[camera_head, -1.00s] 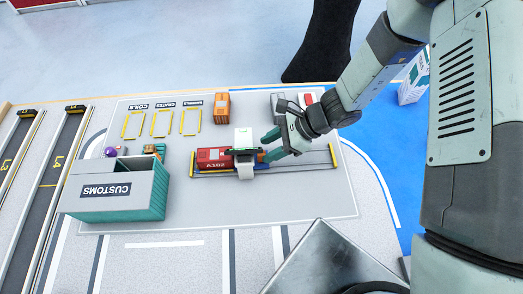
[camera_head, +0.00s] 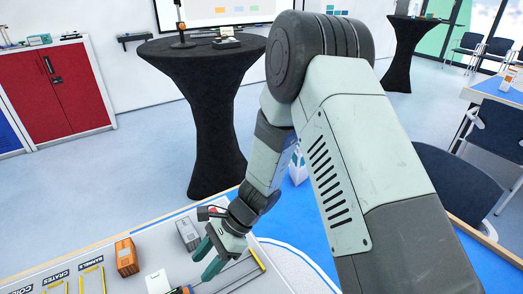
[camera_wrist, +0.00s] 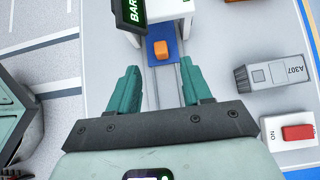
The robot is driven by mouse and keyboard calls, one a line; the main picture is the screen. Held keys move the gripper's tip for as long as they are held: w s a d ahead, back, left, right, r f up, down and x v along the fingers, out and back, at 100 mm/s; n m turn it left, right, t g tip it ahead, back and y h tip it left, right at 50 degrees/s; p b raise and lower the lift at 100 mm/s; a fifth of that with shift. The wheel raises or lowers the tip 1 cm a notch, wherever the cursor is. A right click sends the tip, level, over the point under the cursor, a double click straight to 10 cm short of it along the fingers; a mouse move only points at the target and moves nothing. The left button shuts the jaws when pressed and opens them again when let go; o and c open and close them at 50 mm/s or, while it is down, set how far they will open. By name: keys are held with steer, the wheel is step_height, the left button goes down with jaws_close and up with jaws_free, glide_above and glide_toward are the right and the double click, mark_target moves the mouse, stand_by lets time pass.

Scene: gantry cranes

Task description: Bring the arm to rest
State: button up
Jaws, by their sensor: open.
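My gripper (camera_head: 211,266) is at the end of my bent arm, low over the right part of the model board (camera_head: 95,276). In the wrist view its two green fingers (camera_wrist: 161,82) are spread apart with nothing between them. They point along the rails (camera_wrist: 175,72) towards a white gantry crane (camera_wrist: 172,9). A small orange block (camera_wrist: 160,50) sits on a blue pad (camera_wrist: 152,60) by the crane, ahead of the fingertips and apart from them. In the head view only a white part of the crane (camera_head: 157,282) shows at the bottom edge.
An orange container (camera_head: 126,257) stands on the board. A black-draped round table (camera_head: 213,110) and a red cabinet (camera_head: 58,88) stand beyond it.

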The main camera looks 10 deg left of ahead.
steer(key=w+d+r+n+t+h, duration=0.1)
steer(key=w+d+r+n+t, duration=0.15)
steer(key=d+r, duration=0.55)
steer(key=w+d+r+n+t+h, duration=0.1)
steer(key=w+d+r+n+t, duration=0.2)
steer(key=r, duration=0.9)
steer(key=s+d+r+n+t+h, duration=0.1)
steer(key=s+d+r+t, duration=0.1)
steer(key=d+r, duration=0.3)
steer(key=s+d+r+n+t+h, duration=0.1)
steer(key=s+d+r+t+h, duration=0.1)
steer(key=s+d+r, duration=0.3)
steer(key=s+d+r+n+t+h, duration=0.1)
steer(key=s+d+r, duration=0.3)
steer(key=d, duration=0.7)
steer(key=shift+s+r+n+t, duration=0.15)
steer(key=shift+r+n+t, duration=0.35)
steer(key=shift+t, duration=0.25)
